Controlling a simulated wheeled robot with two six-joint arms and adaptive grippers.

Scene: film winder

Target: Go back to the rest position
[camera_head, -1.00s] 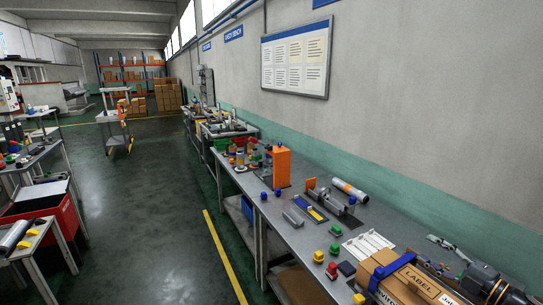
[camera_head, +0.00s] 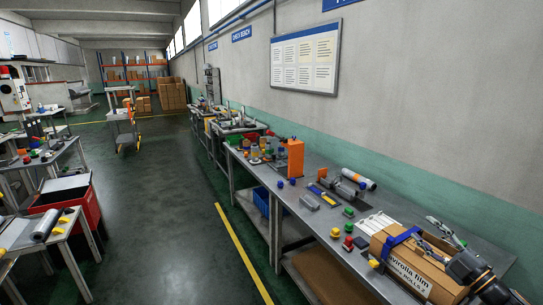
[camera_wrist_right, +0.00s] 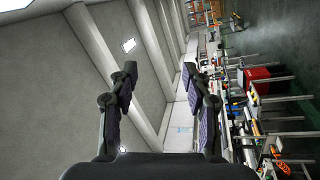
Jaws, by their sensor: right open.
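My right gripper (camera_head: 425,232) is at the lower right of the head view, above or beside the cardboard box on the bench; the gap to it is hard to judge. In the right wrist view its two dark fingers (camera_wrist_right: 158,75) are spread apart with nothing between them. The cardboard box (camera_head: 405,272) has a blue strap and a white label, and my right arm covers part of it. My left gripper is not in view.
The grey workbench (camera_head: 330,238) runs along the wall with an orange block (camera_head: 295,157), a white-grey roll (camera_head: 357,179), a white slotted tray (camera_head: 378,222) and small coloured buttons. Open floor (camera_head: 165,220) lies left of it. A red bin (camera_head: 85,209) stands at the left.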

